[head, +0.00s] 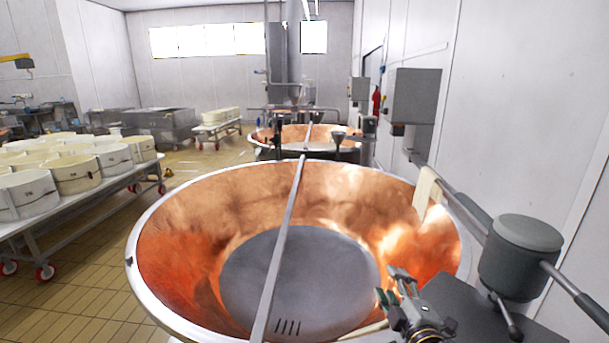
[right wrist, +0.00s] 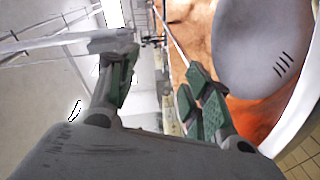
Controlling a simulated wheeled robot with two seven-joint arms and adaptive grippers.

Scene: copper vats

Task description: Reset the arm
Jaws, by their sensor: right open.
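My right gripper (head: 393,287) is at the lower right of the head view, by the near right rim of a large copper vat (head: 190,225). In the right wrist view my right gripper (right wrist: 157,85) has its two green-padded fingers apart, with nothing held between them. The vat (right wrist: 190,35) shows behind and to the right of the fingers there. My left gripper is not in view.
A grey bar (head: 284,225) crosses the vat. A pale cloth (head: 427,192) hangs at its right rim. A grey cylindrical fixture (head: 520,257) stands right of my gripper. A wheeled table (head: 92,191) with several round moulds is left. A second vat (head: 322,132) stands behind.

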